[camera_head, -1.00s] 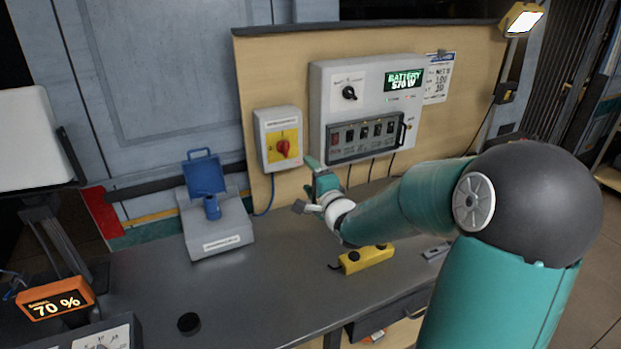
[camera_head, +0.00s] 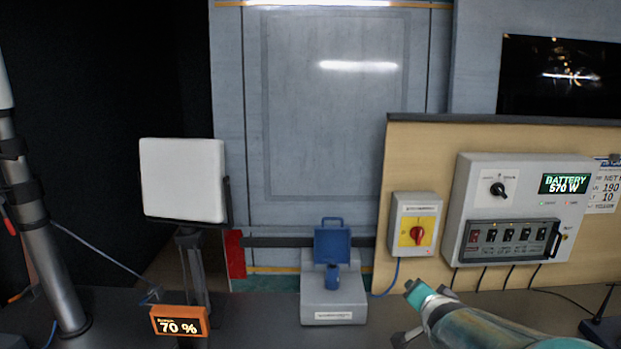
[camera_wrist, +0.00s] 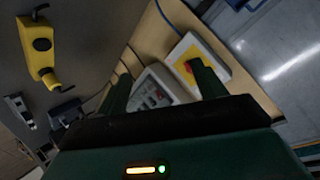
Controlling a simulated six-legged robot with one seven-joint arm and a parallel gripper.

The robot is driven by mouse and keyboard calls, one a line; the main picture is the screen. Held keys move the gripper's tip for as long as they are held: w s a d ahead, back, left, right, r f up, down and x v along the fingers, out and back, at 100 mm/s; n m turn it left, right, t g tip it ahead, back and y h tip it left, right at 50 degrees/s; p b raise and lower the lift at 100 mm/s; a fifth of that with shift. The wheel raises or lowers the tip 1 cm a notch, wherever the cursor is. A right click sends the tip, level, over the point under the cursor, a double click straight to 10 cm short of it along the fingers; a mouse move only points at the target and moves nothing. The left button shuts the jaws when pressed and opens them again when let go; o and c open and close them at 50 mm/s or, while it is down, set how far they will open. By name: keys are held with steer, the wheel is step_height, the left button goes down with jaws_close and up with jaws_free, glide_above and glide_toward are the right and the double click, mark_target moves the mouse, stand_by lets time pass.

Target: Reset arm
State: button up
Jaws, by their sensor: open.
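My gripper (camera_head: 408,312) is at the lower right of the head view, in front of the board and below the red rotary switch box (camera_head: 415,225). Its fingers are apart and nothing shows between them. In the wrist view my gripper (camera_wrist: 162,88) points toward the battery panel (camera_wrist: 152,95) and the switch box (camera_wrist: 190,62), both beyond the fingers. My forearm enters the head view from the lower right corner.
The battery panel (camera_head: 515,212) hangs on the board. A grey box with a blue flap (camera_head: 333,300) stands on the bench. An orange 70 % display (camera_head: 180,321) and a white panel lamp (camera_head: 183,180) are at left. A yellow remote (camera_wrist: 38,45) lies on the bench.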

steer(key=s+a+r+n+g+y, duration=0.1)
steer(key=s+a+n+g, duration=0.2)
steer(key=s, duration=0.8)
steer(key=s+a+r+n+g+y, duration=0.1)
steer(key=s+a+n+g, duration=0.2)
steer(key=s, duration=0.9)
steer(key=a+n, duration=0.2)
steer(key=n, duration=0.1)
steer(key=shift+a+r+n, duration=0.15)
steer(key=shift+a+n, duration=0.15)
steer(key=shift+a, duration=0.05)
steer(key=shift+w, duration=0.1)
